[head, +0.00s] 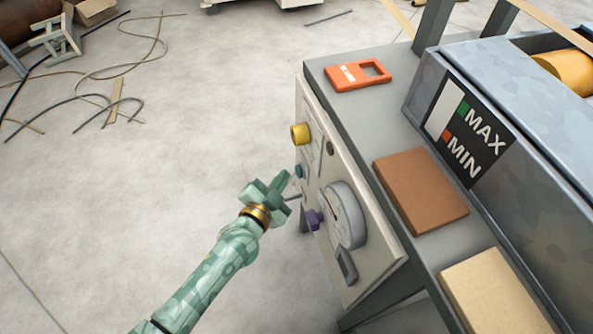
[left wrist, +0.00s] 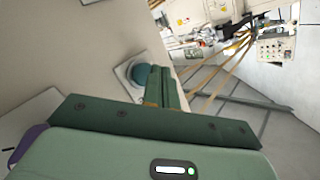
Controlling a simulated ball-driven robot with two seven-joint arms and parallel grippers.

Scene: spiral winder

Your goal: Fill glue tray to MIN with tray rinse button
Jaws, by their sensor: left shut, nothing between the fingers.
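My left gripper (head: 282,188) is shut and empty, in front of the control panel (head: 318,160). Its closed fingers (left wrist: 160,84) show in the left wrist view, beside a round teal button (left wrist: 140,76) on a pale square plate. The same teal button (head: 298,171) shows in the head view, close to the fingertips; I cannot tell if they touch it. No label on it is readable. The glue tray (head: 420,75) is a grey metal trough with a dark MAX/MIN plate (head: 468,135). The white gauge strip (head: 443,107) shows no clear level. My right gripper is out of view.
The panel also bears a yellow knob (head: 300,134), a purple knob (head: 314,220) and a round dial (head: 344,214). An orange tag (head: 358,75), a brown block (head: 420,190) and a tan block (head: 495,293) lie on the bench.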

